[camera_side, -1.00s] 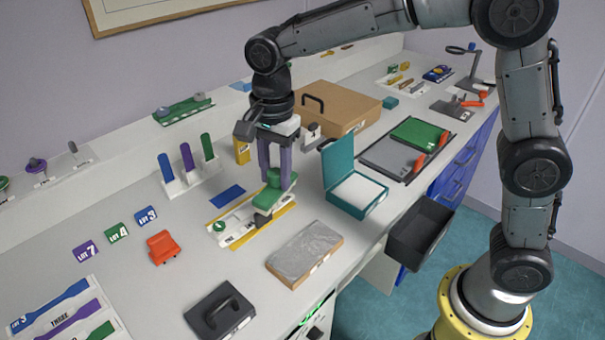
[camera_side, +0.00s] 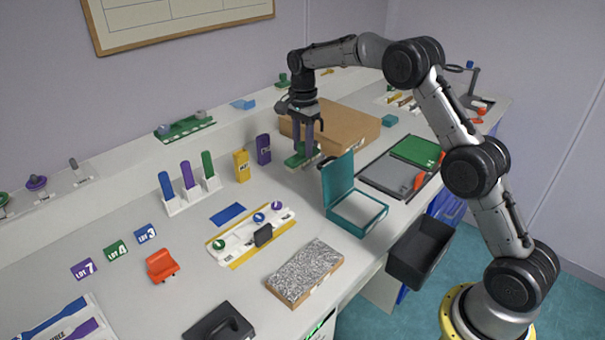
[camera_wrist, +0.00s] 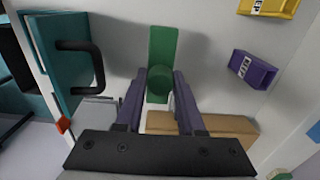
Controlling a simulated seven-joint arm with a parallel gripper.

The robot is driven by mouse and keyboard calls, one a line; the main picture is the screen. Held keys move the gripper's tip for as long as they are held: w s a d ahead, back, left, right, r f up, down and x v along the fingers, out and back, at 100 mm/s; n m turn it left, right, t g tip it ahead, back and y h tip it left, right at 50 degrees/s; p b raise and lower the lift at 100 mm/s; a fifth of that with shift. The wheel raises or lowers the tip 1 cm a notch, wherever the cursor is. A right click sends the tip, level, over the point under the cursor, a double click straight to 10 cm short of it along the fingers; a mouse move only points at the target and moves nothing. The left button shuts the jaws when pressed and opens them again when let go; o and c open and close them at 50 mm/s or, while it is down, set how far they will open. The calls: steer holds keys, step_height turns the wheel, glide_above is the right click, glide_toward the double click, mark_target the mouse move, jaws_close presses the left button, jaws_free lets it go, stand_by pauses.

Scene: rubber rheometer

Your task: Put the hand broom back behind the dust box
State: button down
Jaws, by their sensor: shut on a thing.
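My gripper (camera_side: 304,143) is shut on a green hand tool, the likely hand broom (camera_side: 299,159). It is held above the bench, in front of the brown box. In the wrist view, the purple fingers of my gripper (camera_wrist: 158,80) are on either side of its round grip, with the long flat green plate (camera_wrist: 163,42) beyond. Bristles do not show. I cannot tell for sure which container is the dust box. The teal box (camera_side: 341,220) stands nearer the bench's front edge with its lid up; the lid has a black handle (camera_wrist: 97,68) on its outside.
The brown box (camera_side: 352,132) is behind and right. A yellow block (camera_side: 241,167) and a purple block (camera_side: 263,149) stand left of my gripper. The white strip with dials (camera_side: 250,234) and a speckled slab (camera_side: 305,273) lie nearer. A black bin (camera_side: 419,250) hangs at the front edge.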

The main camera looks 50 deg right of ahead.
steer(key=shift+f, duration=3.5)
steer(key=c, duration=0.5)
jaws_free()
steer(key=shift+f, duration=0.15)
